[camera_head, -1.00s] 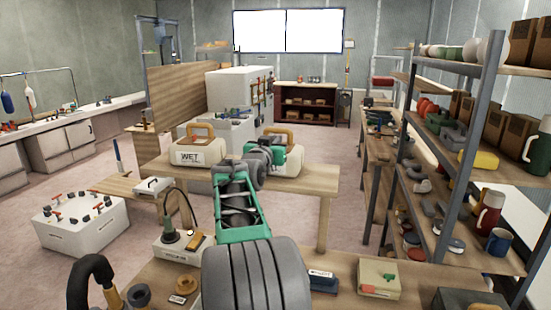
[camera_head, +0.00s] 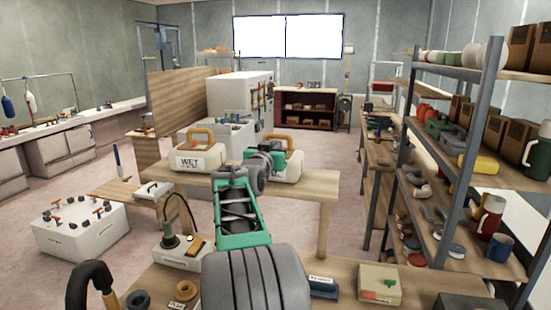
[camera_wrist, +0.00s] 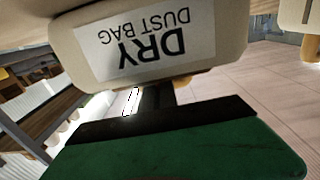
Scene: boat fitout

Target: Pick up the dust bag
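The dust bag marked DRY (camera_wrist: 150,45) fills the upper part of the wrist view, its label upside down. In the head view this pale bag (camera_head: 292,171) stands on the wooden table, partly hidden behind my gripper (camera_head: 268,158); its orange handle shows above. A similar bag marked WET (camera_head: 195,160) stands to its left, with a tan handle. In the wrist view my gripper (camera_wrist: 157,97) shows as a green body with dark parts reaching up to the DRY bag's handle side. I cannot tell whether the fingers are around the handle or touching it.
The wooden table (camera_head: 312,185) has free room right of the DRY bag. A nearer bench (camera_head: 345,290) carries a sander and small boxes. A loaded shelf rack (camera_head: 450,190) stands at the right. A white chest (camera_head: 80,228) stands on the floor at left.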

